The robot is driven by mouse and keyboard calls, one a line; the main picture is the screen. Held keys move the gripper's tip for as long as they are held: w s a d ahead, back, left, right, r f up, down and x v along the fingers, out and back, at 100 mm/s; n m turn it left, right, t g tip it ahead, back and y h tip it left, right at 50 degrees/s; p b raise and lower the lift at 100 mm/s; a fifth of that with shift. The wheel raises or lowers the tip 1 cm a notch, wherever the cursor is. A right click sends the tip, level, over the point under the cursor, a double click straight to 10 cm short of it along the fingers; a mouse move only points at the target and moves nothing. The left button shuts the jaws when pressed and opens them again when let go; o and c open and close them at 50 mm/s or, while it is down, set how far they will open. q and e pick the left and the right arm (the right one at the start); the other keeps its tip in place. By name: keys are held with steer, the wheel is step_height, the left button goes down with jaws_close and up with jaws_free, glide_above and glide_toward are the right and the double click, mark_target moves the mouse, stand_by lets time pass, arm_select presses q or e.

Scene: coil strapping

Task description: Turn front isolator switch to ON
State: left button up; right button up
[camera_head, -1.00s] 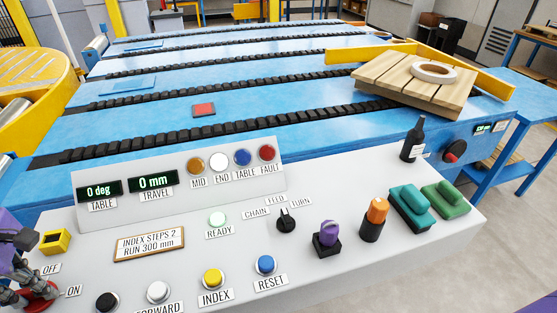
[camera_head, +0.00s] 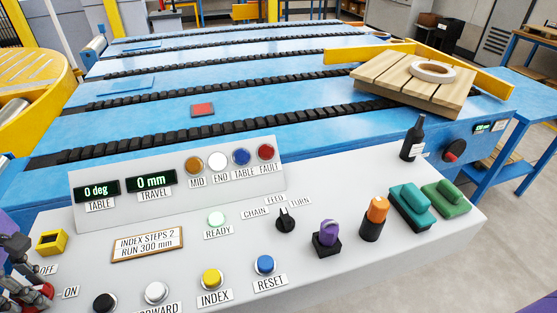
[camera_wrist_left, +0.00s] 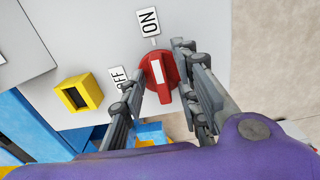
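The front isolator switch is a red rotary knob with a white bar, at the lower left of the head view (camera_head: 47,291), mostly hidden by my gripper. In the left wrist view the knob (camera_wrist_left: 157,72) shows clearly. Its white bar points roughly at the ON label (camera_wrist_left: 148,22); the OFF label (camera_wrist_left: 118,78) is to the left. My left gripper (camera_wrist_left: 160,85) has its fingers apart, one on each side of the knob; whether they touch it is unclear. It also shows at the left edge of the head view (camera_head: 22,272). My right gripper is not in view.
A yellow square part (camera_head: 51,242) stands on the panel beside the switch. Push buttons, a black selector (camera_head: 286,221) and a purple knob (camera_head: 327,236) lie to the right. The blue conveyor (camera_head: 240,118) is behind, with a wooden pallet (camera_head: 400,90).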

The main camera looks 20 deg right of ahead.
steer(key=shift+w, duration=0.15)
arm_select(q)
step_height(320, 180, up, 12)
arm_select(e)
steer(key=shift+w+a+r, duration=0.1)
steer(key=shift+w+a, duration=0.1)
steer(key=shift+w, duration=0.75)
arm_select(q)
steer(key=shift+s+f, duration=0.1)
